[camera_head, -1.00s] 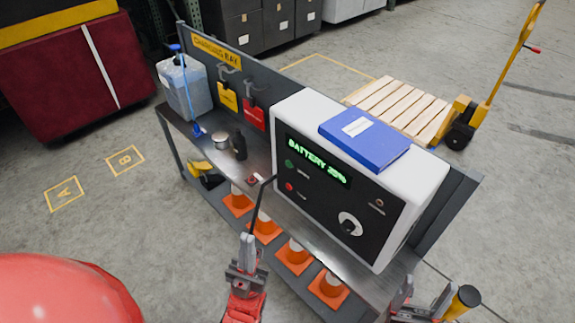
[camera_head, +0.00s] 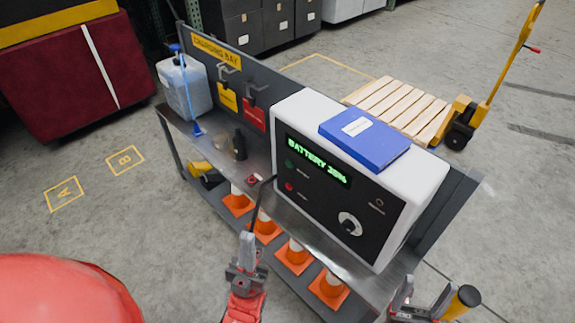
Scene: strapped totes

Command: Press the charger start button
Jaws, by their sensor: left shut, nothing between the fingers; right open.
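The charger (camera_head: 398,176) is a white box with a black front panel on the bench. Its green display (camera_head: 318,160) reads BATTERY with a blurred percentage. A green button (camera_head: 289,163) and a red button (camera_head: 289,187) sit on the panel's left side, with labels too small to read. A dial (camera_head: 350,224) is at the lower right. My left gripper (camera_head: 247,240) is shut and empty, pointing up in front of the bench, below and left of the buttons and apart from them. My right gripper (camera_head: 422,300) is open at the bottom right, below the charger.
A blue binder (camera_head: 364,138) lies on the charger. A dark cable (camera_head: 262,192) hangs near my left gripper. A jug (camera_head: 186,88) and small items stand on the bench (camera_head: 228,165). Orange cones (camera_head: 293,258) are on the lower shelf. A pallet (camera_head: 398,108) is behind.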

